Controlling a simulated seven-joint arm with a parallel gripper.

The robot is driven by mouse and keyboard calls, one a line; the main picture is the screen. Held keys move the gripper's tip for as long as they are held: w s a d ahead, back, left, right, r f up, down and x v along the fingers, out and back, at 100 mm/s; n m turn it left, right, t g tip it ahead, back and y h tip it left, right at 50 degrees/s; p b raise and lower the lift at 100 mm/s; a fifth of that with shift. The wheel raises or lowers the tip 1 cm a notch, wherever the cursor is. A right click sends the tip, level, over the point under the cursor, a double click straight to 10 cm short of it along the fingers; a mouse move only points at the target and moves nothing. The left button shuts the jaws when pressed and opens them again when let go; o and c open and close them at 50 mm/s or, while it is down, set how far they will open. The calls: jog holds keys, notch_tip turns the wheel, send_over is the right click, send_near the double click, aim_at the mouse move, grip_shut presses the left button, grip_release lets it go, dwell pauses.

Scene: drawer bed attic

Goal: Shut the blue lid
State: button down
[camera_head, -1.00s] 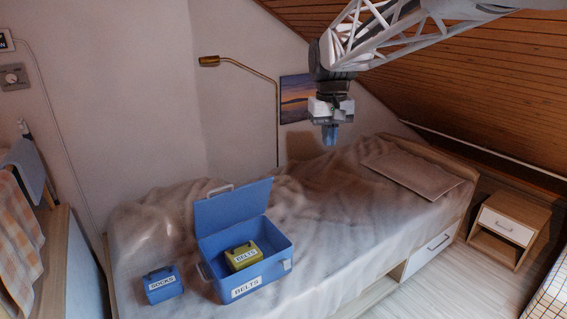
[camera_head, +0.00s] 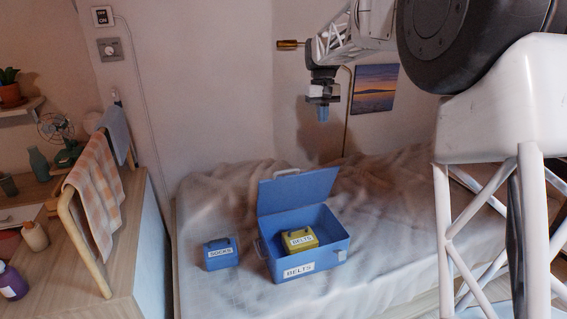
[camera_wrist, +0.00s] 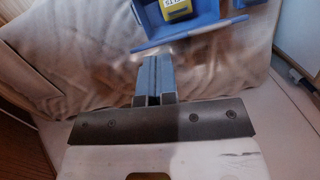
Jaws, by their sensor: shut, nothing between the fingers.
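The blue lid (camera_head: 297,191) stands raised, leaning slightly back, at the rear edge of the blue box (camera_head: 312,267) labelled BELTS, which is open on the bed. A yellow box (camera_head: 300,241), also labelled BELTS, sits inside it. My gripper (camera_head: 323,114) hangs fingers down, shut and empty, in the air above and behind the lid, clear of it. In the wrist view my gripper's fingers (camera_wrist: 155,75) are together, and the lid (camera_wrist: 190,37) and the yellow box (camera_wrist: 178,9) show beyond them at the top.
A small blue box labelled SOCKS (camera_head: 221,254) stands on the bed (camera_head: 210,292) left of the open box. A wooden counter (camera_head: 118,277) with a towel rail (camera_head: 84,240) is at the left. A picture (camera_head: 375,88) hangs on the back wall.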

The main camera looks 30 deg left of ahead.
jog(key=w+a+f, duration=0.1)
jog(key=a+f, duration=0.2)
jog(key=a, duration=0.5)
jog(key=w+a+f+n, duration=0.1)
jog(key=a+f, duration=0.3)
jog(key=a, duration=0.5)
jog(key=shift+w+f+n+g+h, duration=0.25)
jog(key=shift+w+n+g+h, duration=0.05)
jog(key=shift+w+h, duration=0.15)
jog(key=shift+s+d+r+x, duration=0.1)
jog(key=shift+s+d+x, duration=0.2)
jog(key=shift+x, duration=1.85)
jog(key=shift+s+d+r+x, duration=0.15)
jog(key=shift+s+d+x, duration=0.15)
jog(key=shift+x, duration=1.85)
jog(key=shift+s+d+r+x, duration=0.1)
jog(key=shift+s+d+x, duration=0.25)
jog(key=shift+x, duration=1.8)
jog(key=shift+s+d, duration=0.1)
